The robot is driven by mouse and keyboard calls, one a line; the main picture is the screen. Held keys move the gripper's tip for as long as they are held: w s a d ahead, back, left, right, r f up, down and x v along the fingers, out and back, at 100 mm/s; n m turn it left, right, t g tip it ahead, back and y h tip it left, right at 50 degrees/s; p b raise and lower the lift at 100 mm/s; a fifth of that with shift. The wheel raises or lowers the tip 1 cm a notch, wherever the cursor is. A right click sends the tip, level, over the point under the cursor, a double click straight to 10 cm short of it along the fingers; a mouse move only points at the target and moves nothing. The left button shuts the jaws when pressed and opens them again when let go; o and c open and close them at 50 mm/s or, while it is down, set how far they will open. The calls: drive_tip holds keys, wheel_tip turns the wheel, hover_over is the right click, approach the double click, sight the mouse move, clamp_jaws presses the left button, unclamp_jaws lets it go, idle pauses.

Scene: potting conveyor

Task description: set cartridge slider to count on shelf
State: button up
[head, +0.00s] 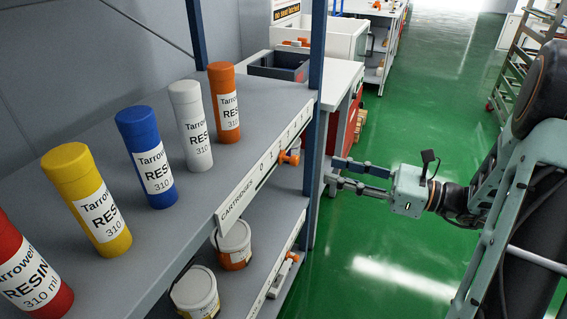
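Several resin cartridges stand upright in a row on the upper shelf (150,88): red (28,270), yellow (88,200), blue (146,155), white (191,125) and orange (224,102). The shelf's front edge carries a white strip (238,203) marked "CARTRIDGES" and numbers from 0. An orange slider knob (291,157) sits on the strip's slot toward its right end, and the number it marks is too small to tell. My gripper (332,171) is to the right of the knob, past the blue post, apart from it. Its fingers are open with nothing visible between them.
A blue shelf post (316,125) stands between the knob and my gripper. Tubs (234,245) sit on the lower shelf, whose edge has another strip with an orange part (292,257). A white workbench (333,82) is behind. The green floor (420,110) is open.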

sight(298, 161)
drive_tip(key=b+x, duration=0.2)
drive_tip(key=x, duration=0.8)
drive_tip(key=shift+w+a, duration=0.1)
drive_tip(key=shift+a, duration=0.3)
drive_tip(key=shift+c, duration=0.3)
clamp_jaws()
